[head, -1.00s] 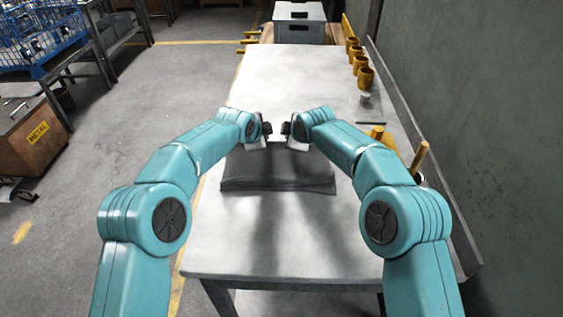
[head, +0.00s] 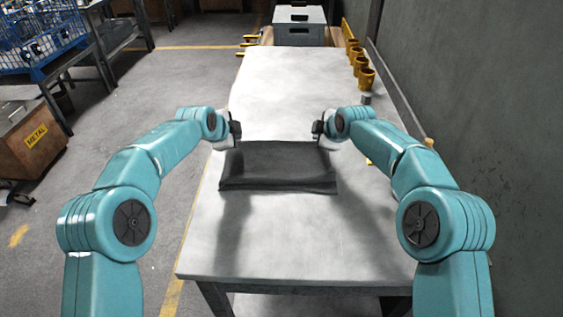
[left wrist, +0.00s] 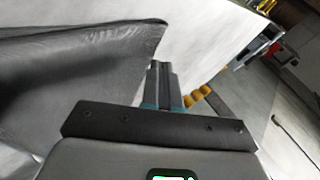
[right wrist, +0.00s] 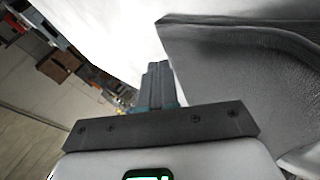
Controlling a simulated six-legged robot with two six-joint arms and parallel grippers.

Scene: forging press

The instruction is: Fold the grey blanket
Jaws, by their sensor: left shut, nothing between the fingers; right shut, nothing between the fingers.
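The grey blanket (head: 278,168) lies on the light table as a flat, dark, folded rectangle with layered edges at its near side. It also fills the left of the left wrist view (left wrist: 70,80) and the right of the right wrist view (right wrist: 245,85). My left gripper (head: 226,143) is at the blanket's far left corner, shut and empty. In the left wrist view its fingers (left wrist: 160,85) are together beside the blanket's edge. My right gripper (head: 326,141) is at the far right corner, shut and empty. Its closed fingers (right wrist: 157,85) show beside the blanket in the right wrist view.
The table (head: 290,240) is bare in front of and beyond the blanket. Several yellow cups (head: 362,70) line its right side by the wall. A grey crate (head: 299,24) stands beyond the far end. My right forearm covers part of the right edge.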

